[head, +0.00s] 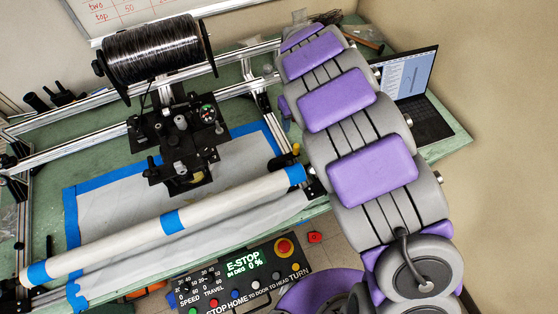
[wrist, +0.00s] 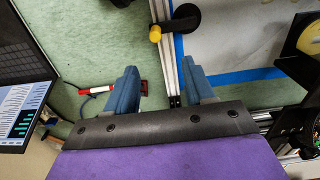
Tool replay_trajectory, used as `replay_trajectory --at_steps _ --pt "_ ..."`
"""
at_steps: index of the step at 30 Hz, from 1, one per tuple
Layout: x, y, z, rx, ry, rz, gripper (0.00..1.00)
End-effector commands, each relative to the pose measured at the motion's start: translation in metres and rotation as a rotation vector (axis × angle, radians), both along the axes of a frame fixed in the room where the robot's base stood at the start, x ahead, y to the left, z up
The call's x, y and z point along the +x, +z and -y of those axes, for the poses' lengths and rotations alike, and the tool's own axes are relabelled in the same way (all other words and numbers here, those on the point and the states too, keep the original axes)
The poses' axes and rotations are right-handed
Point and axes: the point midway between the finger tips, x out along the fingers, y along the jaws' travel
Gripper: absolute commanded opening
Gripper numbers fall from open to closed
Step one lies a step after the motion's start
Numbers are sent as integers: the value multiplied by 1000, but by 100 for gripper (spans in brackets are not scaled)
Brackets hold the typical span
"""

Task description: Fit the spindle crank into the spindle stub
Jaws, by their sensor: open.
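A black part with a yellow knob, which looks like the spindle crank (wrist: 182,24), is at the top of the wrist view beside an aluminium rail. Its yellow knob (head: 296,149) shows in the head view near the right end of the white tube. I cannot make out the spindle stub clearly; dark hardware at that tube end (head: 312,183) is partly hidden by my arm. My gripper is hidden in the head view.
The white tube (head: 120,235) with blue tape crosses the green bench. A black winding head (head: 180,140) and fibre spool (head: 155,50) stand over the taped sheet. A laptop (wrist: 25,85) and a red-and-white tool (wrist: 97,90) are to the left. A control panel (head: 245,275) is in front.

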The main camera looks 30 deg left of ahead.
Motion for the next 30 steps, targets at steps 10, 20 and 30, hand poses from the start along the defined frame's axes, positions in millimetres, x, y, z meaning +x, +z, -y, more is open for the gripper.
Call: replay_trajectory --at_steps 10,20,30 --pt "0 -69 8 5 -2 -2 53" --pt "1 -102 3 -1 -3 -2 53" --pt "4 -143 7 4 -4 0 53"
